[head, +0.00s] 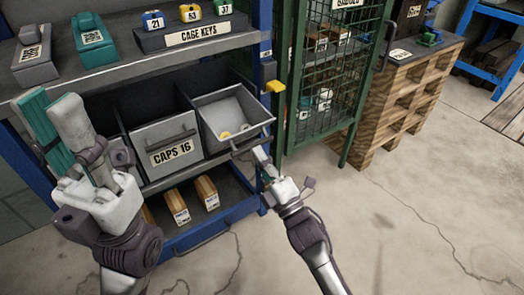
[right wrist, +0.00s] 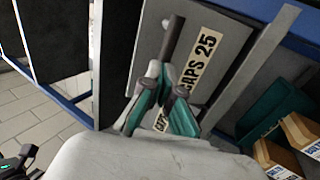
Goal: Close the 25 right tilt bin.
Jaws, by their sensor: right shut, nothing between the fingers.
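The 25 right tilt bin (head: 262,117) is tipped open in the head view, with a few small yellowish caps (head: 236,131) inside. Its grey front (right wrist: 225,38), labelled CAPS 25, fills the upper middle of the right wrist view, with a dark bar handle (right wrist: 172,38). My right gripper (head: 262,157) is shut and empty, just below and in front of the bin's front. Its fingers (right wrist: 166,85) overlap the handle end and label in the wrist view; contact cannot be told. My left gripper (head: 46,105) is raised at the left, away from the bin; its jaw gap is unclear.
The CAPS 16 bin (head: 167,132) stands closed beside it. A green mesh cage door (head: 335,80) and wooden pallets (head: 400,95) are to the right. Floor in front is clear.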

